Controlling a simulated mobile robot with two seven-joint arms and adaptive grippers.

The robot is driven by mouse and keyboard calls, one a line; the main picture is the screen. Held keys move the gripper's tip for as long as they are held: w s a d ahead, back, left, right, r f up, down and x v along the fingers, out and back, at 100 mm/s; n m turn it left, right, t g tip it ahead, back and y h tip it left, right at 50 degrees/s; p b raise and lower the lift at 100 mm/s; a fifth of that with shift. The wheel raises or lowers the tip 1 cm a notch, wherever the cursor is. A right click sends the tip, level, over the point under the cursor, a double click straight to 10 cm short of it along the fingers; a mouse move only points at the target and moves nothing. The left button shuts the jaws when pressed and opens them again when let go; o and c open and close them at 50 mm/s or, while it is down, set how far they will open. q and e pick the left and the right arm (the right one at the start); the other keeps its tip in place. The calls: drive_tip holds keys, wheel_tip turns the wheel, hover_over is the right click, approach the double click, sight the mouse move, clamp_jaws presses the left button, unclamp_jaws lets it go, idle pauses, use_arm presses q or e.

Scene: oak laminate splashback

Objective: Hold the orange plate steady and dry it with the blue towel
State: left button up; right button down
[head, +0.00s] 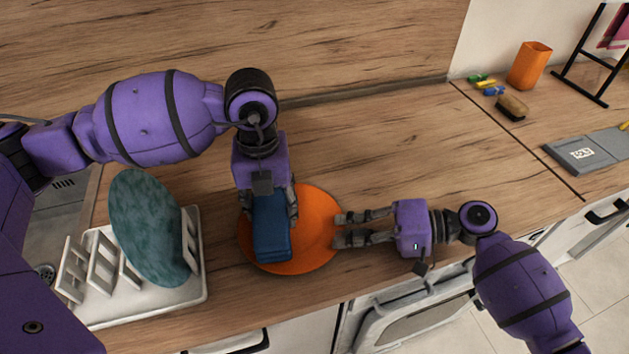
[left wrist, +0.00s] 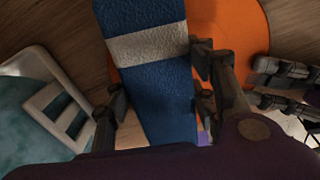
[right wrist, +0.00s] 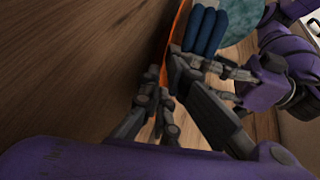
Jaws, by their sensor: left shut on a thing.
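In the left wrist view the towel (left wrist: 167,95) shows a pale stripe and sits between the fingers, over the plate (left wrist: 235,30). My right gripper (head: 340,228) is at the plate's right rim. In the right wrist view its fingertips (right wrist: 160,80) lie on either side of the thin orange edge (right wrist: 178,35); whether they pinch it I cannot tell.
A white dish rack (head: 190,293) with a mottled teal plate (head: 150,228) stands left of the orange plate. An orange cup (head: 529,66), a brush (head: 512,107) and a grey flat object (head: 582,153) are at the far right. The counter behind the plate is clear.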

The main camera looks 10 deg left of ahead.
use_arm(q)
drive_tip(key=shift+d+f, duration=0.1)
drive_tip(key=shift+w+d, duration=0.35)
drive_tip(key=shift+d, duration=0.45)
drive_tip(key=shift+w+d, duration=0.3)
drive_tip(key=shift+d, duration=0.5)
drive_tip(key=shift+a, duration=0.15)
drive_tip(key=shift+s+a, duration=0.35)
drive_tip(key=shift+a, duration=0.45)
drive_tip(key=shift+s+a, duration=0.35)
drive_tip(key=shift+a, duration=0.4)
drive_tip(key=shift+w+d, duration=0.35)
drive_tip(key=shift+d, duration=0.5)
drive_tip(key=shift+w+d, duration=0.35)
drive_tip(key=shift+d, duration=0.5)
drive_tip(key=shift+s+a, duration=0.35)
drive_tip(key=shift+a, duration=0.5)
drive_tip(key=shift+s+a, duration=0.35)
drive_tip(key=shift+a, duration=0.5)
